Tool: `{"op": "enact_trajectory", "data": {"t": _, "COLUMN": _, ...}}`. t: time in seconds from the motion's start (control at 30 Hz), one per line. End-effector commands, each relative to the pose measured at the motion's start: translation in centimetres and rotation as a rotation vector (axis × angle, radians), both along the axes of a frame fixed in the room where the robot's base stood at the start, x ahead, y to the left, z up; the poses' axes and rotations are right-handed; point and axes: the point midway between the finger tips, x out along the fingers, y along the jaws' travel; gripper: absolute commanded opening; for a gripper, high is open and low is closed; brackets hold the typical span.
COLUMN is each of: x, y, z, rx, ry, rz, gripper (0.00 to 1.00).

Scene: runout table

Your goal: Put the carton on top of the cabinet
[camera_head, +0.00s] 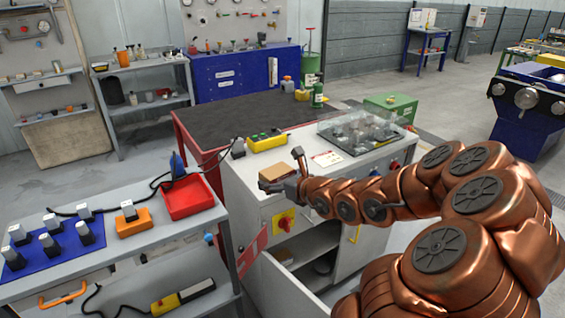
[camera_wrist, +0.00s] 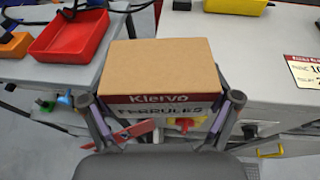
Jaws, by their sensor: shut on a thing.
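The brown carton (camera_head: 277,172), with a dark red and white label, is in my gripper (camera_head: 279,184) at the front left edge of the cabinet (camera_head: 246,171). In the wrist view the carton (camera_wrist: 162,66) sits between the two fingers of my gripper (camera_wrist: 160,112), one on each side. It looks level, with its "Klervo" label facing the wrist. I cannot tell whether its underside touches the cabinet top. The pale grey cabinet has a lower compartment standing open at the front. My gripper hides the carton's lower front.
On the cabinet top are a yellow control box (camera_head: 267,141), a printed card (camera_head: 326,158) and a clear-covered case (camera_head: 360,132). A bench with a red tray (camera_head: 187,197) stands to the left. Bare top shows between the carton and the card.

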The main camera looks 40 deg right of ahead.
Motion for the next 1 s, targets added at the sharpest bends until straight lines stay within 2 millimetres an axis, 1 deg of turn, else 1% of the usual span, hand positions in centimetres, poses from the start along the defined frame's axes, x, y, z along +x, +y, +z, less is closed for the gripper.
{"op": "enact_trajectory", "data": {"t": 0.03, "x": -1.0, "y": -1.5, "z": -0.6, "rx": 0.003, "ry": -0.002, "rz": -0.025, "gripper": 0.46}}
{"op": "enact_trajectory", "data": {"t": 0.2, "x": -4.0, "y": -5.2, "z": -1.5, "rx": 0.004, "ry": -0.002, "rz": -0.083, "gripper": 0.46}}
{"op": "enact_trajectory", "data": {"t": 0.33, "x": -5.6, "y": -6.9, "z": -1.8, "rx": 0.002, "ry": -0.001, "rz": -0.112, "gripper": 0.46}}
{"op": "enact_trajectory", "data": {"t": 0.5, "x": -6.7, "y": -8.1, "z": -2.0, "rx": 0.000, "ry": 0.002, "rz": -0.131, "gripper": 0.46}}
{"op": "enact_trajectory", "data": {"t": 0.57, "x": -6.7, "y": -8.3, "z": -2.0, "rx": 0.001, "ry": 0.002, "rz": -0.133, "gripper": 0.46}}
{"op": "enact_trajectory", "data": {"t": 0.67, "x": -6.1, "y": -8.4, "z": -2.1, "rx": 0.001, "ry": 0.004, "rz": -0.131, "gripper": 0.46}}
{"op": "enact_trajectory", "data": {"t": 1.0, "x": -2.1, "y": -9.6, "z": -2.3, "rx": 0.000, "ry": 0.003, "rz": -0.131, "gripper": 0.46}}
